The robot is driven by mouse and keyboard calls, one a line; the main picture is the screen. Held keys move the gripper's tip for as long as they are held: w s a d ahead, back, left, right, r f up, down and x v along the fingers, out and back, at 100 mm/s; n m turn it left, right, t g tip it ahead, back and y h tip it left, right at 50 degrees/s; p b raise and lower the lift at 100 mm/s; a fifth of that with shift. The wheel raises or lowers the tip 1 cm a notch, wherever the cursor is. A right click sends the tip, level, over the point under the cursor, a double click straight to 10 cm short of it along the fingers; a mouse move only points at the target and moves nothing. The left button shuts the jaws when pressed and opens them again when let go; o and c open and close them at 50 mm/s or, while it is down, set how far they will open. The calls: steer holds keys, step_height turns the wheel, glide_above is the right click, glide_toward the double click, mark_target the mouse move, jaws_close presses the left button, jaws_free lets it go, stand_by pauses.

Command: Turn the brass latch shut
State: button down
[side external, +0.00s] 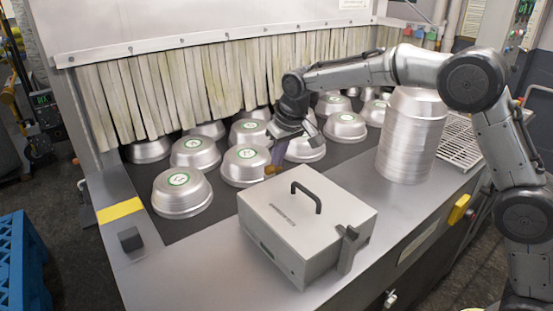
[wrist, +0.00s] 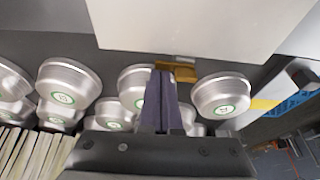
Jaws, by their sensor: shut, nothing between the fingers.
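The brass latch (wrist: 184,72) shows in the wrist view at the edge of a pale metal box (wrist: 200,22). In the side external view only a small brass bit of the latch (side external: 271,170) shows, at the back edge of the box (side external: 270,222), which has a black handle on its lid. My gripper (wrist: 161,74) is shut and empty, its dark fingertips just left of the latch in the wrist view. I cannot tell whether they touch it. In the side external view my gripper (side external: 277,164) reaches down behind the box.
Several upturned metal pans (side external: 181,192) with green-ringed labels sit on the dark belt behind the box, close to my gripper. A tall stack of pans (side external: 411,140) stands right of the box. A strip curtain (side external: 170,92) hangs behind. A grey lever (side external: 347,250) is on the box's right side.

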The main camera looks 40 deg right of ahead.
steer(key=shift+s, duration=0.8)
stand_by(0.7)
steer(key=shift+a, duration=0.1)
stand_by(0.3)
